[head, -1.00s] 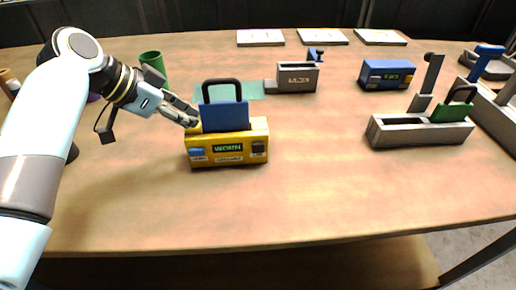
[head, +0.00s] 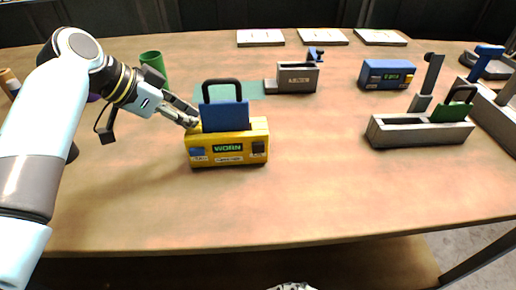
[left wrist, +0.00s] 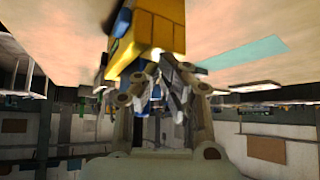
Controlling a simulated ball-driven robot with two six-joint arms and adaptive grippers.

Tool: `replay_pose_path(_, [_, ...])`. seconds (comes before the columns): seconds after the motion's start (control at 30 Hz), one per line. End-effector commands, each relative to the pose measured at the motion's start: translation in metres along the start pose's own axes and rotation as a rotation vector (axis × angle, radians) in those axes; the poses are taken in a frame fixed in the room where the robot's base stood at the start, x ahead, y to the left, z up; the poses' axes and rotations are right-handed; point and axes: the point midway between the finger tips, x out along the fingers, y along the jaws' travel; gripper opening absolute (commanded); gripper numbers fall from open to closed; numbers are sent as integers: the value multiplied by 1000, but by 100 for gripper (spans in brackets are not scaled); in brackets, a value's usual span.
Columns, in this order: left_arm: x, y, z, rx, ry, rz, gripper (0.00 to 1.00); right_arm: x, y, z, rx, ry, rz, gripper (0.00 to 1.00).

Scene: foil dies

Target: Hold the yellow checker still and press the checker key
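The yellow checker (head: 229,154) stands on the table left of the middle. Its green display reads WORN. It has a blue key (head: 197,152) at the left of its front and a dark key (head: 258,147) at the right. A blue die (head: 225,116) with a black loop handle stands in its top. My left gripper (head: 194,124) is at the checker's back left corner, its fingers appearing closed on it. In the left wrist view, the checker's yellow end (left wrist: 155,35) is at the fingertips; the contact is partly hidden. My right gripper does not show.
A grey holder (head: 297,79), a blue box (head: 386,75) and a grey tray (head: 395,134) with a green die (head: 452,112) stand to the right. A green cup (head: 152,62) is behind my left gripper. The table in front of the checker is clear.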

Motion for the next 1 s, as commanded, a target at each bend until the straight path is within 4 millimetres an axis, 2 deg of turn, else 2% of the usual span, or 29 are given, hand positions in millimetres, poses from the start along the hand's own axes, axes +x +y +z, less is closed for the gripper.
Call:
replay_pose_path(0.1, [2,2,4,-4,-8,6,0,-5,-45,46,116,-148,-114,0])
replay_pose_path(0.27, [2,2,4,-4,-8,5,0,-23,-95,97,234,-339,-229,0])
replay_pose_path(0.3, [2,2,4,-4,-8,5,0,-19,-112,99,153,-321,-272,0])
replay_pose_path(0.4, [2,2,4,-4,-7,5,0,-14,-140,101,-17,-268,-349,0])
replay_pose_path(0.5, [2,2,4,-4,-7,5,0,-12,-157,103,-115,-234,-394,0])
replay_pose_path(0.77, [2,1,4,-3,-7,5,0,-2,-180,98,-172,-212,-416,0])
replay_pose_path(1.0, [2,1,3,-3,-6,4,0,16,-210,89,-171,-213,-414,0])
